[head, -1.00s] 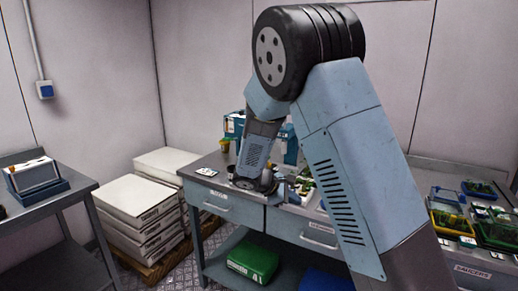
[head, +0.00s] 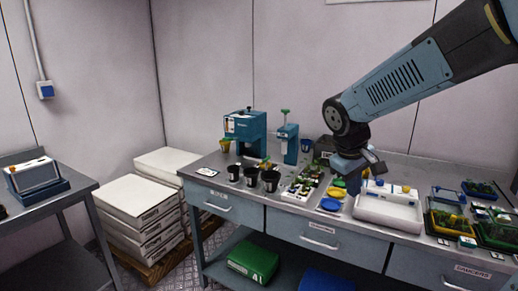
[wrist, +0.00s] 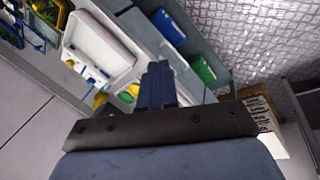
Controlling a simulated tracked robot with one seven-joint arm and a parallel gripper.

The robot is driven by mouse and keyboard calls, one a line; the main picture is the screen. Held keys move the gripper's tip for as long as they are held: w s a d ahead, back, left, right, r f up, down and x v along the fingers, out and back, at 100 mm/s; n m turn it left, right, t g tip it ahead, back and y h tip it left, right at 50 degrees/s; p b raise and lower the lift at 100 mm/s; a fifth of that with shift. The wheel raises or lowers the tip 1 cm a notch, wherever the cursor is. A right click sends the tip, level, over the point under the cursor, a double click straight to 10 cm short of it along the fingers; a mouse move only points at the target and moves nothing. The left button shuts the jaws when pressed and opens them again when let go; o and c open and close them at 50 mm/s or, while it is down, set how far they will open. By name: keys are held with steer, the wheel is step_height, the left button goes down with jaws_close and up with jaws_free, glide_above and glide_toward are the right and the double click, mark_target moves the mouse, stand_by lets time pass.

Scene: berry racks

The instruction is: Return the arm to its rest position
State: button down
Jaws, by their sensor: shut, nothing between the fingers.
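My arm reaches in from the upper right in the head view, its elbow joint above the workbench (head: 420,258). My gripper (head: 354,184) points down over the bench, just left of the white tray (head: 385,224). In the wrist view, my gripper (wrist: 157,82) shows two blue fingers pressed together with nothing between them. The white tray also shows in the wrist view (wrist: 98,42), beyond the fingers. In the head view I cannot tell whether the fingertips touch anything.
Teal machines (head: 246,133) stand behind. Plant crates (head: 447,222) are at right. White boxes (head: 135,203) are stacked left of the bench. The air above the bench's left half is clear.

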steer(key=s+r+m+t+y, duration=0.1)
steer(key=s+r+m, duration=0.1)
steer(key=s, duration=0.5)
steer(key=s+r+m+t+y, duration=0.2)
steer(key=s+r+m, duration=0.1)
steer(key=s, duration=0.4)
steer(key=shift+s+d+r, duration=0.15)
steer(key=shift+s, duration=0.15)
steer(key=shift+d, duration=0.1)
